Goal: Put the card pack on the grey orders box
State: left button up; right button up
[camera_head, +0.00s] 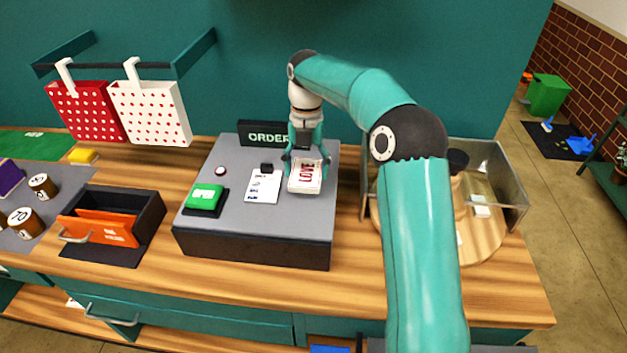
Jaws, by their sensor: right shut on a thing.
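The card pack (305,177) is white with red "LOVE" lettering. It is at the right part of the grey orders box (226,226), whose "ORDER" sign stands at its back edge. My right gripper (304,160) points down and is shut on the far end of the card pack. The pack is over the box top; I cannot tell whether it touches the surface. My left gripper is not in view.
A clear-walled bin (512,190) stands to the right. A black tray with orange dividers (110,228) is at left.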

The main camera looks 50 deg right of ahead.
aim_at(307, 171)
notch_tip(307, 171, down, 4)
jog(key=b, duration=0.3)
jog(key=shift+f, duration=0.1)
jog(key=shift+s, duration=0.1)
jog(key=o, duration=1.2)
jog(key=shift+c, duration=0.2)
jog(key=shift+r, duration=0.7)
jog(key=r+p, duration=0.1)
jog(key=r, duration=0.2)
jog(key=d+r+p, duration=0.1)
jog(key=r, duration=0.3)
jog(key=w+r+p, duration=0.1)
jog(key=r, duration=0.2)
jog(key=shift+w+d+r, duration=0.1)
jog(key=shift+d+r, duration=0.1)
jog(key=shift+r, duration=0.15)
